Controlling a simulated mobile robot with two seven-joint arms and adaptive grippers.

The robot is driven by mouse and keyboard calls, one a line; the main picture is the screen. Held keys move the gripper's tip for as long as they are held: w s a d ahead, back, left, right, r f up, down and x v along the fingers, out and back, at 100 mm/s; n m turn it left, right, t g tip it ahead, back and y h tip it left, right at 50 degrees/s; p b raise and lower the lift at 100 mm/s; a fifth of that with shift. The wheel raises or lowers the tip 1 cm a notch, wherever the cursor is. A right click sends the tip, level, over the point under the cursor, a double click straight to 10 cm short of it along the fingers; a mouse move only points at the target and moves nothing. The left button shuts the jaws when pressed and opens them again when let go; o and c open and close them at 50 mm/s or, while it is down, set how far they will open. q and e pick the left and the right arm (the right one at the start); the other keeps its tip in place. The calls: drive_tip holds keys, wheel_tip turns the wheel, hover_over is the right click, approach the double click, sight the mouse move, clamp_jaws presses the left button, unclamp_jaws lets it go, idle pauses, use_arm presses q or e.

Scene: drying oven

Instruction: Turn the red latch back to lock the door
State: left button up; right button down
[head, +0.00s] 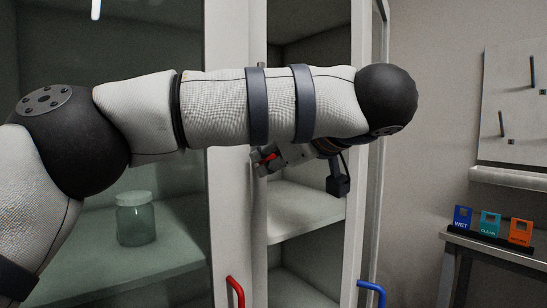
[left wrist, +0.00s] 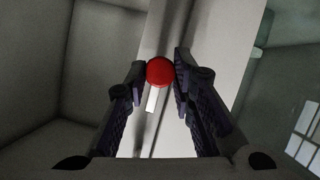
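The red latch (left wrist: 160,72) shows in the left wrist view as a round red end in front of a pale upright door frame. My left gripper (left wrist: 160,66) is open, with one finger on each side of the latch. The right finger looks very close to it; I cannot tell whether it touches. In the head view the left gripper (head: 265,160) is partly hidden below my forearm, at the cabinet's middle upright, with a bit of the red latch (head: 269,157) showing there. The door (head: 234,200) has a red handle (head: 236,291) low down. My right gripper is not in view.
A glass jar (head: 136,220) stands on a shelf behind the left glass. A blue handle (head: 373,292) is at the right of the cabinet. A side table (head: 500,247) with blue, teal and orange labelled cards (head: 491,226) stands at the right.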

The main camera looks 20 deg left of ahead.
use_arm(q)
clamp_jaws()
drive_tip(key=n+t, duration=0.1)
drive_tip(key=n, duration=0.1)
drive_tip(key=shift+s+a+n+t+h, duration=0.1)
drive_tip(key=shift+s+n+t+h, duration=0.05)
drive_tip(key=shift+n+t+h, duration=0.25)
drive_tip(key=n+t, duration=0.1)
drive_tip(key=n, duration=0.2)
drive_tip(key=shift+f+t+h, duration=0.2)
drive_tip(key=shift+t+h, duration=0.1)
drive_tip(key=shift+t, duration=0.1)
drive_tip(key=shift+s+f+n+t+y, duration=0.15)
drive_tip(key=shift+n+t, duration=0.4)
drive_tip(key=shift+n, duration=0.9)
drive_tip(key=shift+w+f+n+t+y, duration=0.15)
drive_tip(key=shift+n+t, duration=0.45)
drive_tip(key=shift+n, duration=0.8)
drive_tip(key=shift+s+f+n+t+y, duration=0.15)
drive_tip(key=shift+n+t, duration=0.4)
drive_tip(key=shift+n, duration=0.9)
drive_tip(key=shift+r, duration=0.1)
